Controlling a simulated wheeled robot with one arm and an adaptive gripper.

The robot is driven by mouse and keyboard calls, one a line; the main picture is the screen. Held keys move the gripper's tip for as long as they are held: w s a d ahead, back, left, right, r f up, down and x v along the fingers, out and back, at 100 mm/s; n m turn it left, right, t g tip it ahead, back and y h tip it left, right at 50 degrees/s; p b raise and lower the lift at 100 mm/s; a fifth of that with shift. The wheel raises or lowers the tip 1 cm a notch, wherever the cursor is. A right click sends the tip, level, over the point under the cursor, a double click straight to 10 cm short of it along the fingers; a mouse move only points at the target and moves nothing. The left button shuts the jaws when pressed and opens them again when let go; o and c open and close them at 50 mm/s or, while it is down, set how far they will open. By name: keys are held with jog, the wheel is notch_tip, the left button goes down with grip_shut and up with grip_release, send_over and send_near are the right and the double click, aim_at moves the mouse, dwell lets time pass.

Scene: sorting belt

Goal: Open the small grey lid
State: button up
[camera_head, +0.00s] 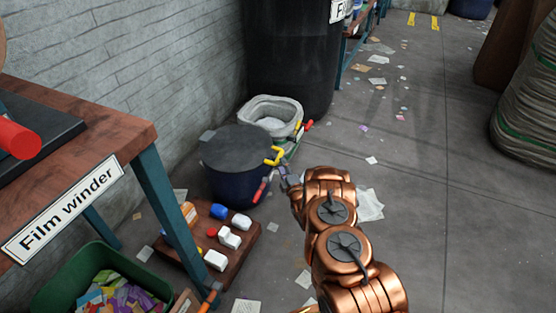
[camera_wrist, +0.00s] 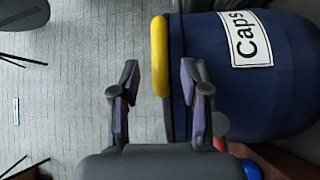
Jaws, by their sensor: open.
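The small grey lid (camera_head: 240,147) lies flat and closed on a round dark blue bin (camera_head: 232,185). A yellow handle (camera_head: 275,156) sticks out from the lid's right side. In the wrist view the bin appears sideways with a "Caps" label (camera_wrist: 245,38), and the yellow handle (camera_wrist: 160,55) stands at the lid's edge. My gripper (camera_head: 283,172) is beside the bin's right side, close to the handle. In the wrist view my gripper (camera_wrist: 157,85) is open; the handle shows beyond and between the fingertips, and I cannot tell if they touch it.
A pale open container (camera_head: 271,105) stands behind the bin, before a tall black barrel (camera_head: 290,50). A wooden board (camera_head: 245,238) with blue, white and red pieces lies in front. A "Film winder" table (camera_head: 90,140) and green crate (camera_head: 60,285) are left. The floor right is open, with scattered paper.

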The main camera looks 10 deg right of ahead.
aim_at(279, 155)
jog(key=shift+w+a+r+b, duration=0.15)
jog(key=shift+w+b, duration=0.35)
jog(key=shift+w, duration=0.9)
jog(key=shift+w+a+b, duration=0.1)
jog(key=shift+w+b, duration=0.35)
jog(key=shift+w, duration=0.9)
grip_shut()
